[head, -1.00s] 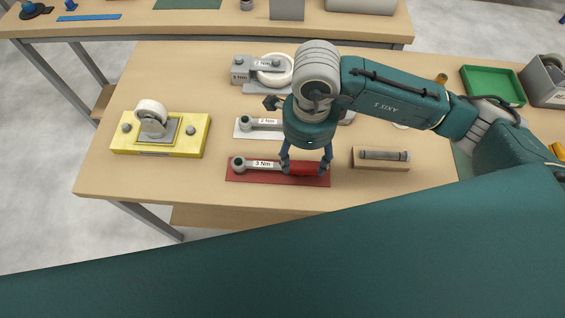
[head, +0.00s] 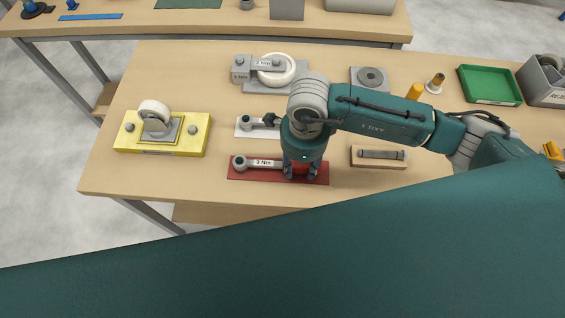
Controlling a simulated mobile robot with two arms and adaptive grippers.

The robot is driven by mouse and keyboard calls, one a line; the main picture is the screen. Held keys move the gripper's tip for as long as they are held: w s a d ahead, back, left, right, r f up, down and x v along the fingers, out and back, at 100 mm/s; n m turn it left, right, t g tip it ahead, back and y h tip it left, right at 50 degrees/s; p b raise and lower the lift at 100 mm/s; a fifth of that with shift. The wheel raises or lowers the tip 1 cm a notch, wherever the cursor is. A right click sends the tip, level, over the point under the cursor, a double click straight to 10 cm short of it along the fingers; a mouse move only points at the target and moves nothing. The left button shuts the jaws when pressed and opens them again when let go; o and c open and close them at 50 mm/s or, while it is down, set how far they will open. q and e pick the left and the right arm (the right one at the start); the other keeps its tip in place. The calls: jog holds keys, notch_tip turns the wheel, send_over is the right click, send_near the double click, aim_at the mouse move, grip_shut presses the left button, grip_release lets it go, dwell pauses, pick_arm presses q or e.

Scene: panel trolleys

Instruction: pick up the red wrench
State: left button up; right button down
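The red wrench (head: 264,163), with a grey ring head and a "3 Nm" label, lies on a dark red mat (head: 248,178) near the table's front edge in the head view. Its head points left and its red handle is mostly hidden. My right gripper (head: 301,173) is pointed down over the handle, low at the mat. Its fingertips are apart, with red handle showing between them; whether they touch the handle cannot be seen. The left gripper is not in view.
A "2 Nm" wrench on a white mat (head: 241,131) lies just behind. A yellow caster fixture (head: 190,138) stands left, a wooden block with a pin (head: 365,163) right. A grey caster fixture (head: 241,70) and green tray (head: 491,86) are farther back. A large green link crosses the foreground.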

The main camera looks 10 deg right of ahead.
jog(key=shift+w+r, duration=0.1)
jog(key=shift+r, duration=0.1)
jog(key=shift+r, duration=0.65)
notch_tip(320, 180, up, 18)
jog(key=b, duration=0.2)
jog(key=shift+r, duration=0.25)
jog(key=shift+r+p, duration=0.85)
jog(key=shift+r, duration=1.15)
